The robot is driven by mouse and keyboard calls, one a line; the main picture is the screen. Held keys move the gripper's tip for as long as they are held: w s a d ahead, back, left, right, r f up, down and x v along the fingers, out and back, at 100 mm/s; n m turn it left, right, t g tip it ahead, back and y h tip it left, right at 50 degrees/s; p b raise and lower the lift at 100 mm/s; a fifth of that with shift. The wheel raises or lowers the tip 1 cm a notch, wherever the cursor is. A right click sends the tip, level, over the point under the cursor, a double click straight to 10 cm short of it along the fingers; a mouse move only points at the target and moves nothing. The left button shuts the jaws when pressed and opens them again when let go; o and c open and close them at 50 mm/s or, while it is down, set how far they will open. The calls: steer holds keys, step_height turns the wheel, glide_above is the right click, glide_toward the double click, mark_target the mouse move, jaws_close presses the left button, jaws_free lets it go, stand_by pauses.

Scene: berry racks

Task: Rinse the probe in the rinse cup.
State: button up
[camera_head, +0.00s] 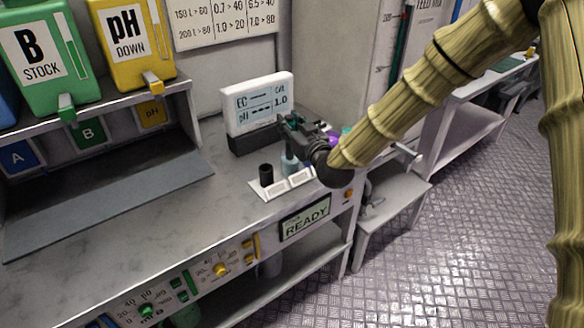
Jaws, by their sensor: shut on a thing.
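My gripper (291,138) reaches in from the right over the grey bench, in front of the meter. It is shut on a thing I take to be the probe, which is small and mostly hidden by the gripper. A small blue-grey cup-like thing (289,163) stands right below the gripper; I cannot tell for sure that it is the rinse cup, or whether the probe's tip is inside it. A black cylinder (266,174) stands to its left on a white tray (273,190). The white meter (259,103) reads EC with dashes, pH with dashes and Cal 1.0.
Purple (329,138) and teal things show partly behind my arm. A green B STOCK container (48,60) and a yellow pH DOWN container (131,40) stand on the shelf at left. The bench's left front (120,225) is clear. A READY sign (305,223) is on its front.

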steer(key=shift+r+p, duration=1.9)
steer(key=shift+r, duration=2.35)
steer(key=shift+d, duration=0.1)
